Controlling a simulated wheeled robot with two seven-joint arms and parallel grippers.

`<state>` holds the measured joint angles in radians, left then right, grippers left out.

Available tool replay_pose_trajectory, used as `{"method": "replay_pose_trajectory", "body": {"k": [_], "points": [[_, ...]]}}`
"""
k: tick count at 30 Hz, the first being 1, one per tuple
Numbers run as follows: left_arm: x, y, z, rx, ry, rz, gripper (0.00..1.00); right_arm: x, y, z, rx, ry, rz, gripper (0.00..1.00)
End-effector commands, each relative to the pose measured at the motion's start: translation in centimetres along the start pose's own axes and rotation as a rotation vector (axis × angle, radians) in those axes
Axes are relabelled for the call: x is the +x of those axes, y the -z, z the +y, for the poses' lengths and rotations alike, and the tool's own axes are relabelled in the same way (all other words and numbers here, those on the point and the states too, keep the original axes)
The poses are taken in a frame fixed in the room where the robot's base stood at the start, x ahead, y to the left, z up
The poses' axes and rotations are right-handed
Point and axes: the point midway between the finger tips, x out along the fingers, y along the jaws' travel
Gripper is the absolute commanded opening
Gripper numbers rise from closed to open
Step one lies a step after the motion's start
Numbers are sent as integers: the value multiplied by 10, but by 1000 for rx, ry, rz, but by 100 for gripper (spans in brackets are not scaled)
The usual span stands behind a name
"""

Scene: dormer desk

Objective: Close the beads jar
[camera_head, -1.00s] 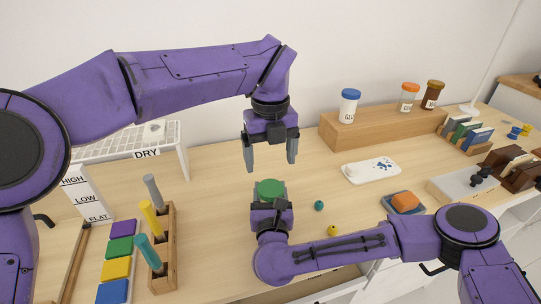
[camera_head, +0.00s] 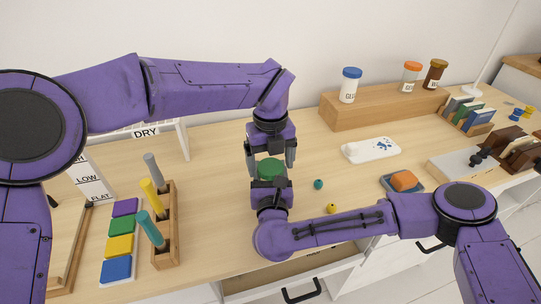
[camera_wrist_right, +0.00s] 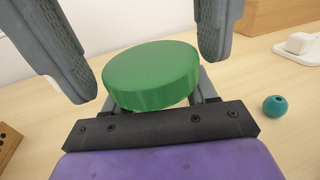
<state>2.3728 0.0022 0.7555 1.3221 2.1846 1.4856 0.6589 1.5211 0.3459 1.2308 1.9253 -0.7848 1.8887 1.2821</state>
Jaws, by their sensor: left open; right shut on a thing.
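The beads jar shows mostly as its round green lid (camera_head: 270,168), which also fills the middle of the right wrist view (camera_wrist_right: 152,76). My right gripper (camera_head: 270,187) is shut on the jar body below the lid; the body is largely hidden. The lid sits over the jar; I cannot tell whether it is seated or screwed on. My left gripper (camera_head: 271,162) points down from above, open, with a finger on either side of the lid. In the right wrist view its fingers (camera_wrist_right: 148,70) flank the lid with visible gaps.
A teal bead (camera_head: 318,184) and a yellow bead (camera_head: 332,208) lie right of the jar. A wooden peg holder (camera_head: 166,250) with upright pegs stands left. A wooden riser (camera_head: 380,107) with capped jars is at the back right. An open drawer (camera_head: 290,270) is in front.

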Motion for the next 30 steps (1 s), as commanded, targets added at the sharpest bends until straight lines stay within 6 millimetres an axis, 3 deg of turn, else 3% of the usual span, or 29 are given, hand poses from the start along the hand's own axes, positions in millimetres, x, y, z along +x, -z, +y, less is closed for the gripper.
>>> {"method": "replay_pose_trajectory", "body": {"k": [3, 4, 9, 14, 21, 25, 26, 28, 30], "points": [[0, 0, 0, 0, 0, 0, 86, 0, 0, 0, 0, 0, 0, 0], [0, 0, 0, 0, -1, 0, 80, 0, 0, 0, 0, 0, 0, 0], [0, 0, 0, 0, -1, 0, 28, 0, 0, 0, 0, 0, 0, 0], [0, 0, 0, 12, 0, 0, 28, 0, 0, 0, 0, 0, 0, 0], [0, 0, 0, 404, 1, 2, 28, 0, 0, 0, 0, 0, -1, 0], [0, 0, 0, 394, -1, 0, 28, 0, 0, 0, 0, 0, 0, 0], [0, 0, 0, 393, -1, 0, 71, 0, 0, 0, 0, 0, 0, 0], [0, 0, 0, 392, -1, 0, 93, 0, 0, 0, 0, 0, 0, 0], [0, 0, 0, 392, -1, 0, 94, 0, 0, 0, 0, 0, 0, 0]]}}
